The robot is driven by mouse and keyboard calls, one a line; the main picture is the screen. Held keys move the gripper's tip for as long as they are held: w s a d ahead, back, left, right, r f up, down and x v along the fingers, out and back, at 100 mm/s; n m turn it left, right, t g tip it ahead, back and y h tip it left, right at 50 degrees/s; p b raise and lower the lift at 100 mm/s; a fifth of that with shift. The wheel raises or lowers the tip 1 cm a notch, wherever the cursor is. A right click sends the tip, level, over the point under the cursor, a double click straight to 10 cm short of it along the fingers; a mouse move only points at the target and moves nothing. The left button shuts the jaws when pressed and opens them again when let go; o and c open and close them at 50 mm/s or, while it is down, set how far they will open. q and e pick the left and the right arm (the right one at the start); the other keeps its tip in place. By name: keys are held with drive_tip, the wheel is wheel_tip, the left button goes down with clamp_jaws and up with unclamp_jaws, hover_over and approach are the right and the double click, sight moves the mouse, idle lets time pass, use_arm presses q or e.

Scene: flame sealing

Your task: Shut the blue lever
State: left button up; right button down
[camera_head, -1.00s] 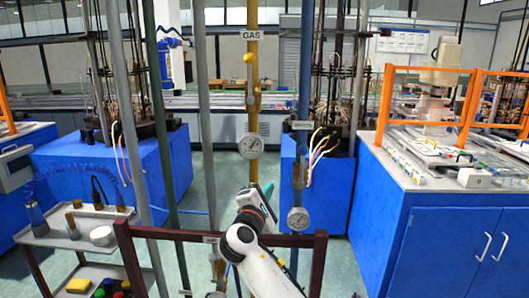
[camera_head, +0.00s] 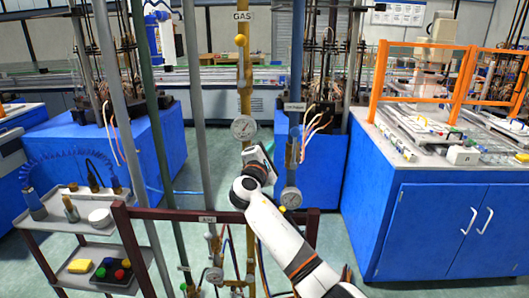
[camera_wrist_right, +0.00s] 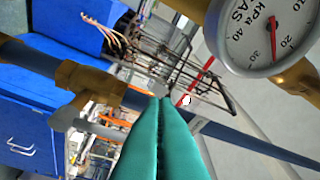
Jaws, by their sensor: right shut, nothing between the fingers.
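The blue pipe (camera_head: 296,70) stands upright right of the yellow GAS pipe. It carries a brass valve (camera_head: 291,158) with a small greyish-blue lever end (camera_head: 294,131) above it. In the right wrist view the blue pipe (camera_wrist_right: 235,133) runs slantwise with a brass fitting (camera_wrist_right: 92,80). A small grey knob (camera_wrist_right: 158,90) shows at the fingertips; I cannot tell if they touch it. My right gripper (camera_wrist_right: 160,102) has teal fingers pressed together and empty. In the head view its hand (camera_head: 258,165) is just left of the blue valve, its fingertips hidden. My left gripper is out of view.
The yellow pipe (camera_head: 245,100) has a gauge (camera_head: 243,127); another gauge (camera_head: 291,198) is below the blue valve. A dark red rail (camera_head: 160,213) crosses low in front. A cart (camera_head: 70,226) stands left, a blue cabinet (camera_head: 425,230) right.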

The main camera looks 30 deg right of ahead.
sight(294, 148)
drive_tip(key=d+p, duration=0.1)
drive_tip(key=d+r+p, duration=0.1)
drive_tip(key=s+d+r+p, duration=0.1)
drive_tip(key=d, duration=0.1)
drive_tip(key=shift+d, duration=0.1)
drive_tip(key=shift+w, duration=0.1)
